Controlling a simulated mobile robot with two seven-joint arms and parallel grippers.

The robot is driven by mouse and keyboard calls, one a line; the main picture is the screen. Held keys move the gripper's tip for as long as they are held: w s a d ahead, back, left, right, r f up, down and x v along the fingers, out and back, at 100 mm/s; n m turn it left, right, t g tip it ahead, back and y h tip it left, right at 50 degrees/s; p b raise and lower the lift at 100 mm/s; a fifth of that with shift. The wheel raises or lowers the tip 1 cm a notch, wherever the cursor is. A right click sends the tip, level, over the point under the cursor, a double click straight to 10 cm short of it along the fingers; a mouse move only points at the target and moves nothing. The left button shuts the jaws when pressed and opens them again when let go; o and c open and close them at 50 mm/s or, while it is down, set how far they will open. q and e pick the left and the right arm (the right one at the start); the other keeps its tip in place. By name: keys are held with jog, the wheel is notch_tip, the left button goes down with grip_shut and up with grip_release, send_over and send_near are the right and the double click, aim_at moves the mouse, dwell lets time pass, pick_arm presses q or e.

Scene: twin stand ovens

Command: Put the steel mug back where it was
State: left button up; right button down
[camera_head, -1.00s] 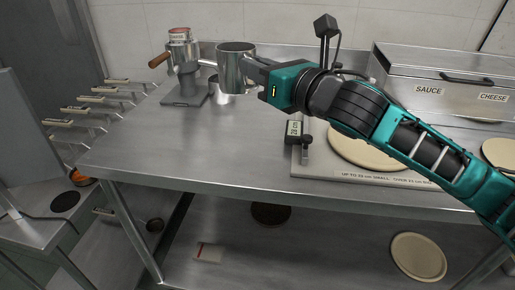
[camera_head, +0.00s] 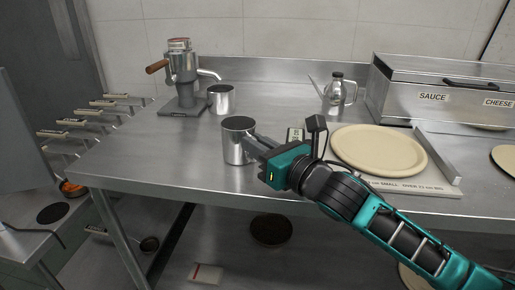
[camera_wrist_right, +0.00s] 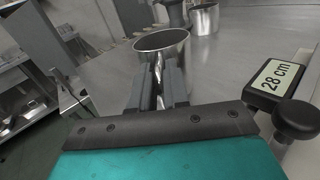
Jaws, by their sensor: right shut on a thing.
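The steel mug (camera_head: 237,146) is upright at the front part of the steel counter, left of the dough board. My right gripper (camera_head: 256,146) is shut on its right side. I cannot tell whether its base touches the counter. In the right wrist view the mug's open rim (camera_wrist_right: 161,41) shows just beyond the fingers (camera_wrist_right: 158,88). A second steel cup (camera_head: 222,99) stands behind it, beside the spouted grey dispenser (camera_head: 181,75); it also shows in the right wrist view (camera_wrist_right: 205,19). My left gripper is not in view.
The pale dough disc (camera_head: 378,150) lies on a board to the right, near a gauge marked 28 cm (camera_wrist_right: 275,78). A steel oil can (camera_head: 335,95) and a box labelled SAUCE and CHEESE (camera_head: 440,90) stand behind. The counter (camera_head: 150,150) left of the mug is clear.

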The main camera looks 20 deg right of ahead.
jog(key=shift+r, duration=0.15)
jog(key=shift+f, duration=0.2)
jog(key=c, duration=1.1)
grip_release()
jog(key=shift+r, duration=0.25)
jog(key=shift+s+f, duration=0.15)
jog(key=shift+s, duration=0.15)
jog(key=v, duration=0.8)
jog(key=shift+s+d, duration=0.25)
jog(key=shift+s, duration=0.3)
jog(key=shift+p+v, duration=0.7)
jog(key=shift+v, duration=0.45)
